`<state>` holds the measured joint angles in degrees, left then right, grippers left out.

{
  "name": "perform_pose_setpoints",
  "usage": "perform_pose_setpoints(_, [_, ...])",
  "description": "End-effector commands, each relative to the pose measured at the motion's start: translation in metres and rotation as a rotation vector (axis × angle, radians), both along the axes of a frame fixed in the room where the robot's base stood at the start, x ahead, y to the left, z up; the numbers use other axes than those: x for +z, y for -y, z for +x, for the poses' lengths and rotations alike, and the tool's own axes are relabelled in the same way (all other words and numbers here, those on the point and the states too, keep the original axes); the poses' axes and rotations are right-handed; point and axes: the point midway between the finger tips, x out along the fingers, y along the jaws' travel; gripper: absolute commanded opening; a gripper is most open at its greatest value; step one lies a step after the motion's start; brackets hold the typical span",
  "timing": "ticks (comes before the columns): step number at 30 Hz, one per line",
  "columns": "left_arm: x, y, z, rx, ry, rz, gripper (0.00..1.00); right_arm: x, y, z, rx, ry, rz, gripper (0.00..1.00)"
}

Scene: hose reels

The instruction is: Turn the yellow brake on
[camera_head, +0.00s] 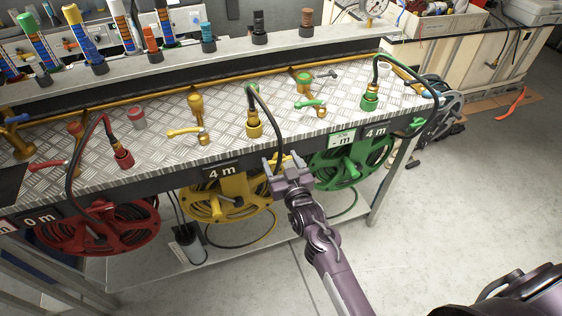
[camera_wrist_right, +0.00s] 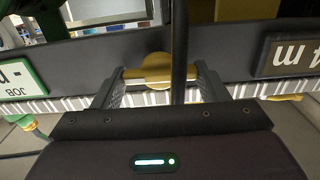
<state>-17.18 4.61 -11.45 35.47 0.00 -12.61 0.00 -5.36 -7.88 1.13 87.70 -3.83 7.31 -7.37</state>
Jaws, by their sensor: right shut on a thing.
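The yellow reel (camera_head: 235,185) hangs under the bench edge, below a sign (camera_head: 222,171) reading 4 m. My right gripper (camera_head: 284,161) is at the bench's front rail, between the yellow reel and the green reel (camera_head: 350,165). In the right wrist view, a round yellow knob (camera_wrist_right: 147,70), which looks like the yellow brake, sits on the dark rail between my two fingers, and the fingers are shut on its sides. My left gripper is not in view.
A red reel (camera_head: 100,228) hangs at the left. A yellow tap (camera_head: 198,118) and a green tap (camera_head: 305,85) stand on the chequered bench top (camera_head: 165,155). The black hose loops over the bench edge near my right gripper. Open floor (camera_head: 455,215) lies at the right.

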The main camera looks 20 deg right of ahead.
Motion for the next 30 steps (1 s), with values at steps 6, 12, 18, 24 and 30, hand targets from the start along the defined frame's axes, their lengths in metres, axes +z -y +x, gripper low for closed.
perform_pose_setpoints(6, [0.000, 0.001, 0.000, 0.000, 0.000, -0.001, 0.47, 0.000, 0.000, 0.000, 0.000, 0.001, 0.002, 0.89])
perform_pose_setpoints(12, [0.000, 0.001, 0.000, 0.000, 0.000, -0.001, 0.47, 0.000, 0.000, 0.000, 0.000, 0.001, 0.001, 0.89])
perform_pose_setpoints(18, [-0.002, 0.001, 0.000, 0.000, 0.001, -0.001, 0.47, -0.002, 0.000, -0.014, 0.000, -0.002, 0.000, 0.89])
perform_pose_setpoints(24, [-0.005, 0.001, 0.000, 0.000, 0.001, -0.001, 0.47, -0.002, 0.002, -0.048, 0.000, -0.002, 0.000, 0.89])
perform_pose_setpoints(30, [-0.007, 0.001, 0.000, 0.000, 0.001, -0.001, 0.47, -0.001, 0.002, -0.072, 0.000, 0.000, 0.001, 0.89])
